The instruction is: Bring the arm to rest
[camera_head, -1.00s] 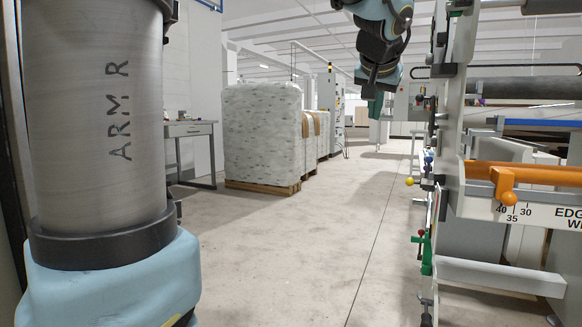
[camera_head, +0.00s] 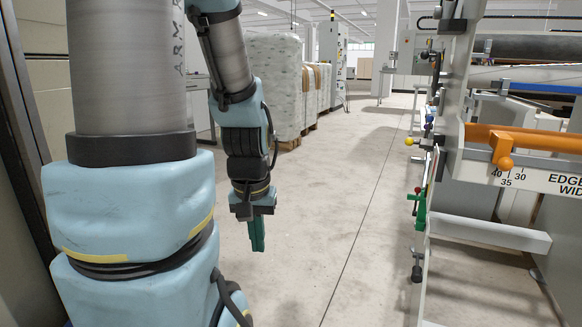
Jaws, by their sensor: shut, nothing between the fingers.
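My arm shows at the left of the head view, with its grey upper link and light blue joints near the camera. Its forearm hangs downward in front of the aisle. My gripper (camera_head: 257,233) points down at the end of the wrist, its green fingers together and empty. It is clear of the floor and touches nothing that I can see.
The quilting gantry frame (camera_head: 440,150) stands at the right, with an orange bar (camera_head: 535,140), a scale plate and coloured knobs. Wrapped pallets (camera_head: 274,85) stand behind my forearm. The concrete floor (camera_head: 340,200) between is clear.

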